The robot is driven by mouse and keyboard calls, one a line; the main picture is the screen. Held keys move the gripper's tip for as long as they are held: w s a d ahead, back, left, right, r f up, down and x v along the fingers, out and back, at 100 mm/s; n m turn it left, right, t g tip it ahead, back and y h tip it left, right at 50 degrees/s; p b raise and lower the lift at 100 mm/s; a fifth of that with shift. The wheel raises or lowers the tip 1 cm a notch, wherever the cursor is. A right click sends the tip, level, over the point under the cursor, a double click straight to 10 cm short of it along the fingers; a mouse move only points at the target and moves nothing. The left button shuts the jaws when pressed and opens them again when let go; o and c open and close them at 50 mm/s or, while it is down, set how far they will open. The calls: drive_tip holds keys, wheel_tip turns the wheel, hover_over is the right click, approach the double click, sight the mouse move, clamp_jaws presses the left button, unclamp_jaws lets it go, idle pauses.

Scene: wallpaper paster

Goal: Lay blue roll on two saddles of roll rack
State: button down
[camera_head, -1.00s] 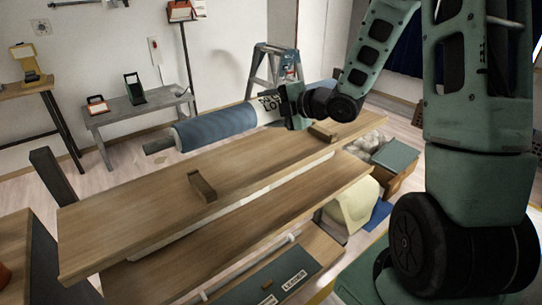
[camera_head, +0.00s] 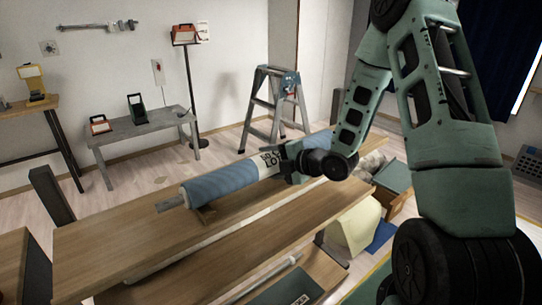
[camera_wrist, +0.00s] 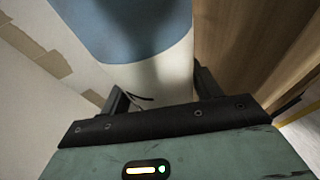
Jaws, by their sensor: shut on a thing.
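The blue roll (camera_head: 222,184) has a blue sheet, a white lettered band (camera_head: 271,160) and a grey core end sticking out at left. It lies roughly level along the long wooden bench. My gripper (camera_head: 287,162) is shut on the roll at the white band; the wrist view shows the roll's blue and white surface (camera_wrist: 130,25) between the fingers. The other saddle is hidden behind the roll and my gripper.
The wooden bench top (camera_head: 120,235) is clear in front of the roll, with a lower board along its near side. A stepladder (camera_head: 270,105) and a small grey table (camera_head: 145,122) stand behind. A cream bundle (camera_head: 354,225) and a green box (camera_head: 392,177) lie right of the bench.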

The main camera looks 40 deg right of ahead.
idle(0.3)
drive_tip(key=c, duration=0.6)
unclamp_jaws()
drive_tip(key=shift+f, duration=0.1)
